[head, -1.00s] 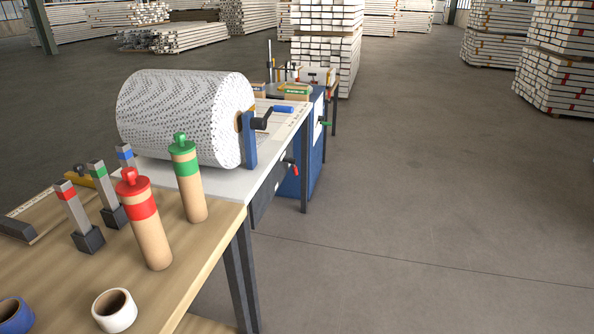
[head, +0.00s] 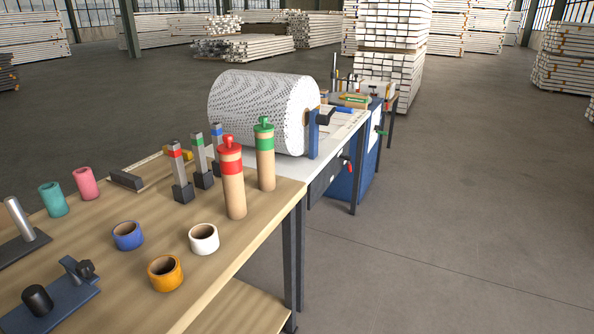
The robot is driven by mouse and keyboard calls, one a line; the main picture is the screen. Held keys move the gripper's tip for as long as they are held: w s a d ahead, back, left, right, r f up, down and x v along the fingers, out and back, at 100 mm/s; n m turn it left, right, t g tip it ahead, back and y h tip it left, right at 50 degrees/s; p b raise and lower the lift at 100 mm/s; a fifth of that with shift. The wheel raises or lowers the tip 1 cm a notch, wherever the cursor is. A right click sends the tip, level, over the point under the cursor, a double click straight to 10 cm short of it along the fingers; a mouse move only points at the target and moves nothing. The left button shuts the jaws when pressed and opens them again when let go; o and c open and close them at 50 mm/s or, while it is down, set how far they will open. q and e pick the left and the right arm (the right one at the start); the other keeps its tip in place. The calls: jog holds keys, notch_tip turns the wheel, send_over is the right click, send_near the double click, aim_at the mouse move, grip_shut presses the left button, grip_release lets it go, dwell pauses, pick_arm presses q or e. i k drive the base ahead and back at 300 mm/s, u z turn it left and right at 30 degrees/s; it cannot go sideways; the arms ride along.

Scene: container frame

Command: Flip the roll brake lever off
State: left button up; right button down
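A large white patterned roll (head: 258,112) lies on its side on a white-topped table, held at its right end by a blue upright bracket (head: 313,135). A small red-tipped lever (head: 346,163) shows at the table's right side, below the top, by a dark box. A green-tipped lever (head: 381,132) shows on the blue cabinet behind. I cannot tell for sure which is the roll brake lever or how it is set. Neither gripper is in view.
A wooden workbench (head: 110,245) in front holds a red-capped tube (head: 232,183), a green-capped tube (head: 265,158), tape rolls including a white one (head: 204,239), and upright colour-banded tools. The concrete floor (head: 450,230) to the right is free. Stacked material stands far back.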

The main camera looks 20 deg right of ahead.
aim_at(348, 158)
jog(key=z, duration=0.15)
jog(key=i, duration=0.15)
jog(key=z, duration=1.3)
jog(key=i, duration=1.35)
jog(key=z, duration=0.35)
jog(key=i, duration=1.5)
jog(key=u, duration=1.55)
jog(key=i, duration=0.45)
jog(key=u, duration=0.4)
